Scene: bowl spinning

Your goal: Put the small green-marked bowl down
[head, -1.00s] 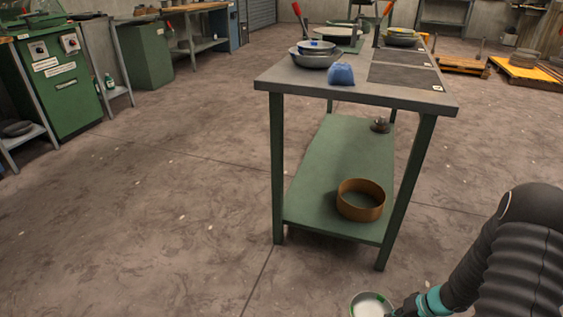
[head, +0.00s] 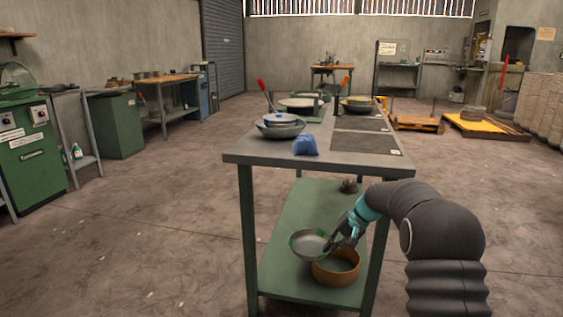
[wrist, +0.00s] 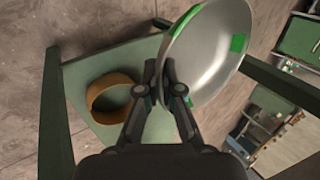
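The small bowl (head: 308,243) is grey metal with green marks on its rim. My gripper (head: 338,240) is shut on its rim in front of the workbench. In the wrist view the bowl (wrist: 208,50) is tilted, with green patches on its rim and wall, and my gripper (wrist: 168,92) pinches its near edge. The bowl is in the air, apart from the table top. In the head view it overlaps the lower shelf and a brown ring; its exact height over them is hard to tell.
The workbench top (head: 250,155) carries stacked bowls (head: 280,125), a blue cloth (head: 305,145) and dark mats (head: 365,143). Its green lower shelf (head: 300,205) holds the brown ring (head: 336,268) and a small dark object (head: 349,186). Bench legs stand near my arm.

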